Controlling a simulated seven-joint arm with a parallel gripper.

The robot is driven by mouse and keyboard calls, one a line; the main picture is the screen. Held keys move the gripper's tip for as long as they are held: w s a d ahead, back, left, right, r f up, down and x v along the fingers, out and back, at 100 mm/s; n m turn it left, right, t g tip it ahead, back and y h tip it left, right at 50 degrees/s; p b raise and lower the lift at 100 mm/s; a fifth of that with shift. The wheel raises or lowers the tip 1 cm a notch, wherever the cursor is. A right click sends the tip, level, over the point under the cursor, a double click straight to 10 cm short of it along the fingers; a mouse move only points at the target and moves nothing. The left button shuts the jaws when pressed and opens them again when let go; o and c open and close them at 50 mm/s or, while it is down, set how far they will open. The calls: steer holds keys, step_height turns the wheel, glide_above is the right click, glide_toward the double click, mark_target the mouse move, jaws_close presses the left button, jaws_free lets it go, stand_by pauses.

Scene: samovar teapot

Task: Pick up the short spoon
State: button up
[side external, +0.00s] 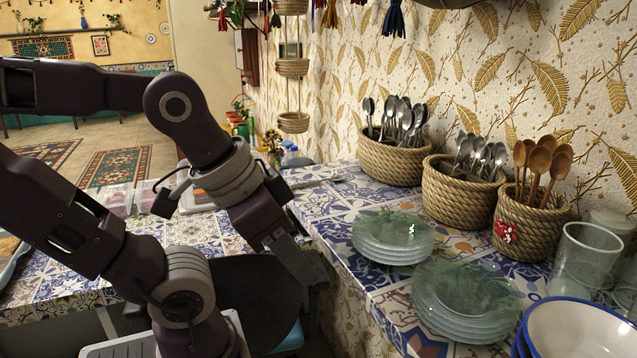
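Three woven baskets with spoons stand along the wall on the tiled counter. The back basket (392,163) holds several upright metal spoons (400,115). The middle basket (460,194) holds several metal spoons (481,152) that stick out less far. The front basket (528,229) has a red decoration and holds several wooden spoons (541,163). I cannot tell for sure which one is the short spoon. My gripper (314,276) points down beside the counter's left edge, left of the plates and well apart from all baskets. Its fingers are dark and unclear.
Two stacks of glass plates, one farther back (393,237) and one nearer (466,300), stand before the baskets. Clear glasses (583,262) and blue-rimmed white bowls (580,330) fill the front right. Tassels (394,20) hang overhead. The patterned counter (335,205) is bare left of the plates.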

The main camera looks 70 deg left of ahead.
steer(key=w+a+r+g, duration=0.1)
steer(key=w+a+r, duration=0.1)
steer(key=w, duration=0.1)
steer(key=w+a+r+g, duration=0.1)
steer(key=w+a+r, duration=0.1)
steer(key=a, duration=0.1)
steer(key=w+a+r, duration=0.2)
steer(key=w, duration=0.1)
steer(key=shift+w+a+r+g+y, duration=0.3)
steer(key=shift+g+y, duration=0.1)
steer(key=shift+g, duration=0.5)
steer(key=w+a, duration=0.1)
steer(key=w+a+r, duration=0.1)
steer(key=a, duration=0.2)
steer(key=shift+w+a+r, duration=0.2)
steer(key=shift+w+a, duration=0.2)
steer(key=g, duration=0.2)
glide_toward(318, 180)
steer(key=shift+f+h, duration=0.4)
steer(key=shift+f, duration=0.4)
steer(key=f, duration=0.6)
steer(key=shift+s+a+f, duration=0.1)
steer(key=shift+a+f, duration=0.05)
steer(key=shift+a, duration=0.2)
jaws_close()
